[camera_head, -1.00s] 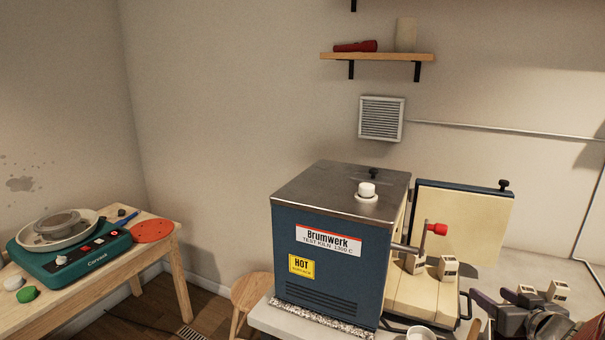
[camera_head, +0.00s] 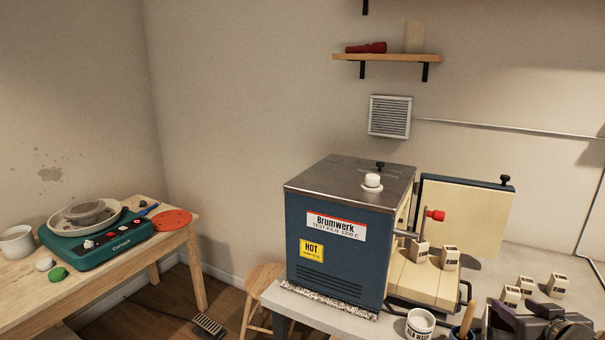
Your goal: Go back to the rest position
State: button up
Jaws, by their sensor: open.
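My gripper (camera_head: 525,322) shows as a dark grey shape at the bottom right edge, partly cut off by the frame. It is open, and I see nothing held in it. It is in front of the right part of the kiln table, near several small cream blocks (camera_head: 512,295). Its fingertips are hard to make out.
A blue kiln (camera_head: 340,250) stands on the table, its door (camera_head: 465,215) swung open to the right. A white jar (camera_head: 420,323) is in front. A stool (camera_head: 262,280) stands between.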

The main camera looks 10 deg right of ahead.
jog(key=s+d+f+m+g+h, duration=0.2)
jog(key=s+d+f+g+h, duration=0.15)
jog(key=s+d, duration=0.25)
jog(key=s+a+m+g, duration=0.1)
jog(key=s+a+g, duration=0.3)
jog(key=s+a+r+n+y, duration=0.1)
jog(key=a+r+y, duration=0.1)
jog(key=a, duration=1.1)
jog(key=s+a+r+n+y, duration=0.2)
jog(key=a, duration=1.1)
jog(key=s+a+r+n+y, duration=0.1)
jog(key=a+r+n+y, duration=0.1)
jog(key=a, duration=1.1)
jog(key=shift+s+a+r+t+y, duration=0.15)
jog(key=shift+a+r+t+y, duration=0.25)
jog(key=shift+y, duration=0.15)
